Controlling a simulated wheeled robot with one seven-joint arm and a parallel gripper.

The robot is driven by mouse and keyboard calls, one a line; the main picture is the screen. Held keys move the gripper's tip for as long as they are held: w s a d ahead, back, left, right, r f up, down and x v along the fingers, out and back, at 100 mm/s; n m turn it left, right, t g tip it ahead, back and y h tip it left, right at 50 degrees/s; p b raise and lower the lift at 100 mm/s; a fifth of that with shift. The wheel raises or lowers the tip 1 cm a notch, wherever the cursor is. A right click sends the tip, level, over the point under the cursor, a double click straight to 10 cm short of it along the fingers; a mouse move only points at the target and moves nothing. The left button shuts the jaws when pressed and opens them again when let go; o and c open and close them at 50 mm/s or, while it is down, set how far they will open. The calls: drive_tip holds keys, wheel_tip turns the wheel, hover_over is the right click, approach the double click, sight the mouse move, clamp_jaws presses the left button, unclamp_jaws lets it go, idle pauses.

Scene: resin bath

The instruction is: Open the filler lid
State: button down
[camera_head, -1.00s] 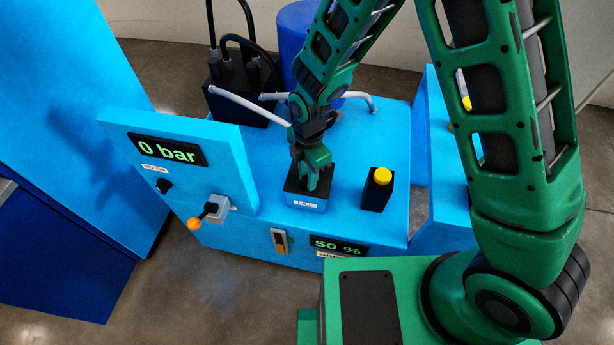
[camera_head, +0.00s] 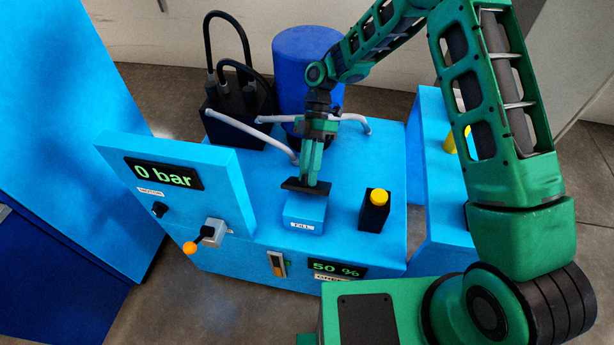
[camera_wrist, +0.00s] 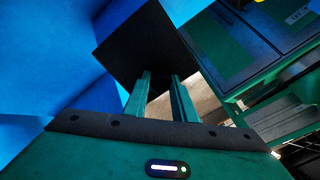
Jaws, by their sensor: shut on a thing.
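The filler lid (camera_head: 293,185) is a flat black plate above the back part of the blue filler box (camera_head: 305,213) labelled "FILL" in the head view. My gripper (camera_head: 312,178) is shut on the lid from above. In the wrist view the lid (camera_wrist: 135,42) is a dark square at the ends of my gripper's two fingers (camera_wrist: 160,78). The front of the box's top shows in the head view, uncovered and blue. I cannot tell whether the lid still touches the box at its back edge.
A black block with a yellow button (camera_head: 380,196) stands right of the box. A panel reading "0 bar" (camera_head: 163,174) rises at the left, with an orange-tipped lever (camera_head: 190,248) below. Grey pipes (camera_head: 240,133) and a blue drum (camera_head: 305,70) are behind.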

drive_tip(key=shift+w+r, duration=0.1)
drive_tip(key=shift+w, duration=0.3)
drive_tip(key=shift+a, duration=0.1)
drive_tip(key=c, duration=1.5)
unclamp_jaws()
drive_tip(key=shift+o, duration=0.2)
drive_tip(key=shift+g, duration=0.3)
drive_tip(key=shift+r, duration=0.35)
drive_tip(key=r, duration=0.3)
drive_tip(key=shift+s+a+r, duration=0.2)
drive_tip(key=shift+s+r, duration=0.05)
drive_tip(key=shift+r, duration=0.15)
drive_tip(key=s+a+r, duration=0.6)
drive_tip(key=s+a, duration=0.1)
drive_tip(key=s, duration=0.1)
drive_tip(key=shift+s+r, duration=0.15)
drive_tip(key=shift+r, duration=0.05)
